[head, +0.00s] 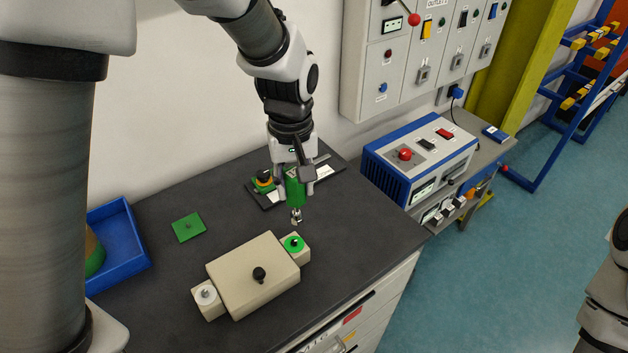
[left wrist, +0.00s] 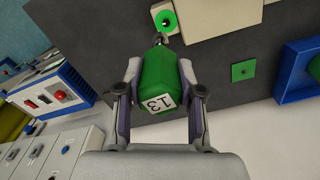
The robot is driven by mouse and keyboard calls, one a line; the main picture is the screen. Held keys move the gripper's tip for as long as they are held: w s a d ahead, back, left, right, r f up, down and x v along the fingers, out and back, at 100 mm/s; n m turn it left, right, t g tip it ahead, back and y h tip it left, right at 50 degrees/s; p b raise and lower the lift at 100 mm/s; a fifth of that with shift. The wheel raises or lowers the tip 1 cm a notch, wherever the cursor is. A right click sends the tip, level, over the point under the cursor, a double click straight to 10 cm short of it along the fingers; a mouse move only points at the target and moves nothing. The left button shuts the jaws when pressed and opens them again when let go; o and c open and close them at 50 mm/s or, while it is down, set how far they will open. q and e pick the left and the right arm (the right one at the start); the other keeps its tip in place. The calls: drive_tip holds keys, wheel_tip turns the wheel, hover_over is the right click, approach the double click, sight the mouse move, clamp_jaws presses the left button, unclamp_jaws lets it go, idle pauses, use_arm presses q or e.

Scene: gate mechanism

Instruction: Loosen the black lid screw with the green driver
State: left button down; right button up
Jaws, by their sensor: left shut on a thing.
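My left gripper (head: 295,182) is shut on the green driver (head: 297,194), which hangs with its metal tip down above the dark worktop, behind the green-ringed end of the beige box. In the left wrist view the green driver (left wrist: 158,82), labelled 13, sits between both fingers. The black lid screw (head: 259,274) stands on top of the beige box (head: 240,262), apart from the driver tip. A green ring with a dark centre (head: 294,244) is on the box's right end block. A white disc with a knob (head: 207,294) is on the left one. My right gripper is not in view.
A green square plate (head: 188,227) lies on the worktop (head: 330,230). A blue tray (head: 122,240) stands at the left. A dark holder (head: 265,193) with a yellow-green item is behind the driver. A blue-grey control box (head: 415,160) stands at the right.

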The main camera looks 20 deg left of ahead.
sight(291, 207)
use_arm(q)
drive_tip(key=f, duration=0.3)
drive_tip(key=shift+s+a+f, duration=0.15)
drive_tip(key=shift+s+f, duration=0.15)
drive_tip(key=shift+f, duration=0.1)
drive_tip(key=shift+s+f, duration=0.1)
drive_tip(key=shift+f, duration=0.65)
drive_tip(key=shift+s+r, duration=0.1)
drive_tip(key=shift+s, duration=0.1)
drive_tip(key=shift+s+f, duration=0.1)
drive_tip(key=shift+f, duration=0.65)
idle(1.0)
